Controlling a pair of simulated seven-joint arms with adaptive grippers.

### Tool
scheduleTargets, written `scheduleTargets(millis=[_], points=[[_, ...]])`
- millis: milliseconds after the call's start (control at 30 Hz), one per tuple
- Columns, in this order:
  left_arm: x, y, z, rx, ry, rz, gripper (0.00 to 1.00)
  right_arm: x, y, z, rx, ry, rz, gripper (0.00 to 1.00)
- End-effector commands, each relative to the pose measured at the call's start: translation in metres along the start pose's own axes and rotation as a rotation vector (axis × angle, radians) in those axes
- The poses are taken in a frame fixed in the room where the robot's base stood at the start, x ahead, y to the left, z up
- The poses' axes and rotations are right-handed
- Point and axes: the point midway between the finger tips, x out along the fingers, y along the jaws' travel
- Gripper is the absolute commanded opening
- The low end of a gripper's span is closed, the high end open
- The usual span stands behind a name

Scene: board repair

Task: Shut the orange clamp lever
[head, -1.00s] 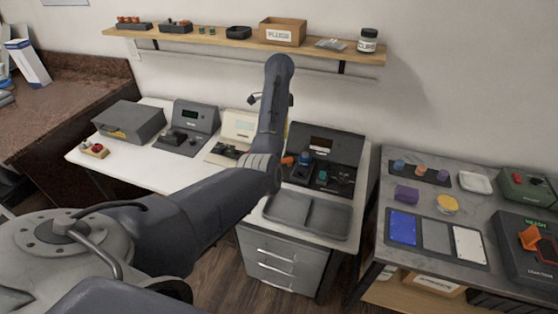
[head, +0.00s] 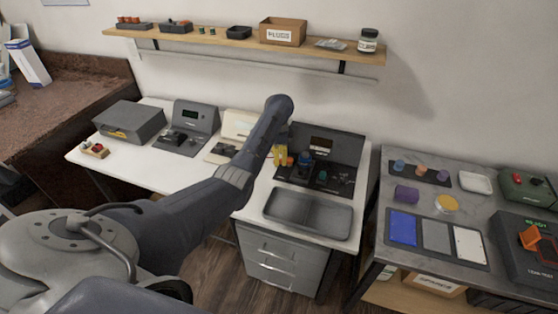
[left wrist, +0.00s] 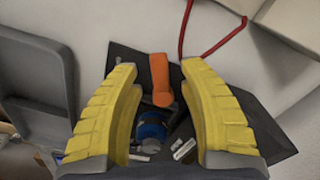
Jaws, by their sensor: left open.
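The orange clamp lever (left wrist: 160,80) shows in the left wrist view, sticking out above a blue round part (left wrist: 151,130). The lever belongs to the dark fixture (head: 340,147) on the white bench in the head view. My left gripper (left wrist: 158,70) is open, with one yellow finger on each side of the lever and gaps on both sides. In the head view its yellow fingers (head: 281,156) are at the fixture's left end, and they largely hide the lever there. My right gripper is not in view.
A red cable (left wrist: 214,48) runs behind the lever in the left wrist view. The shelf (head: 220,40) is above.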

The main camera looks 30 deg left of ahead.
Motion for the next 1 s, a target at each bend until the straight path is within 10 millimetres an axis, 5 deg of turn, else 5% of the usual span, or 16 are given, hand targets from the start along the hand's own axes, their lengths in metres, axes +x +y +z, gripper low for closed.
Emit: scheduleTargets(millis=[667,1000], points=[[0.019,0.000,0.000,0.000,0.000,-0.001,0.42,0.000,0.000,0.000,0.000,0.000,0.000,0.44],[0.019,0.000,0.000,0.000,0.000,-0.001,0.03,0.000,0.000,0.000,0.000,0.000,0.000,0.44]])
